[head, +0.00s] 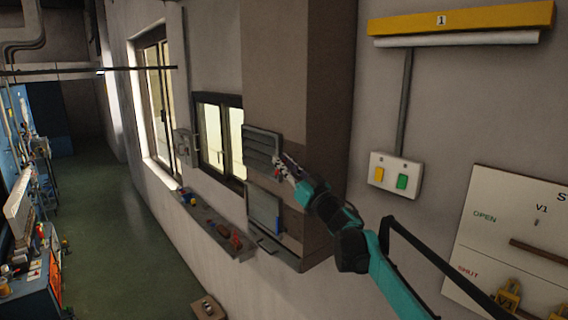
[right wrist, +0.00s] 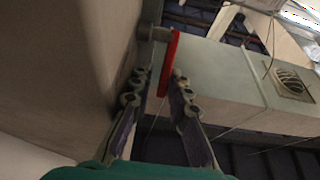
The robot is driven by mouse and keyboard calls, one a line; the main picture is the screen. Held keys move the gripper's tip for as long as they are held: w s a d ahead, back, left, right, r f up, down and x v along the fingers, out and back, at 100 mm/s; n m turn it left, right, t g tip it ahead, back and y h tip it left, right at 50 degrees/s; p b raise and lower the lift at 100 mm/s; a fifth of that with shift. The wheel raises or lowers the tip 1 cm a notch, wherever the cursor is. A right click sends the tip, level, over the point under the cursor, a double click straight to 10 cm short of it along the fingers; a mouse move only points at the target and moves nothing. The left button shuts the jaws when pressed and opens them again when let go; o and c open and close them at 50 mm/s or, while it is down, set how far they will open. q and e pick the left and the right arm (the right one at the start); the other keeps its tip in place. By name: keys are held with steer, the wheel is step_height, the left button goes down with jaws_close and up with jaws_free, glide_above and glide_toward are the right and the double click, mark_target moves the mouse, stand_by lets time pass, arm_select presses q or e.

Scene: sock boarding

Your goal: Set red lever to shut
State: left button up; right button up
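The red lever (right wrist: 169,62) shows in the right wrist view as a narrow red bar, joined near its top to a grey stub (right wrist: 152,33) at the wall side. My right gripper (right wrist: 160,78) has its fingers apart, with the lower part of the lever between the fingertips, closer to the right finger. I see no clear grip on it. In the head view my right gripper (head: 281,168) is at the wall by the grey louvred box; the lever is too small to make out surely there. My left gripper is not in view.
A white board (head: 490,204) marked V1, OPEN and SHUT hangs at the right. A switch box (head: 395,158) with yellow and green buttons is on the wall. A screen (head: 263,208) and a ledge of small items (head: 212,222) lie below and left of the gripper.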

jaws_close()
steer(key=shift+a, duration=0.1)
steer(key=shift+w+a+r+g+h+p, duration=0.15)
steer(key=shift+r+g+h+p, duration=0.3)
steer(key=shift+p, duration=0.35)
steer(key=shift+w+a+g+h+p, duration=0.15)
steer(key=shift+g+h+p, duration=0.1)
steer(key=shift+g+p, duration=0.25)
steer(key=shift+w+f+g, duration=0.1)
steer(key=shift+f+g, duration=0.05)
steer(key=shift+g, duration=0.1)
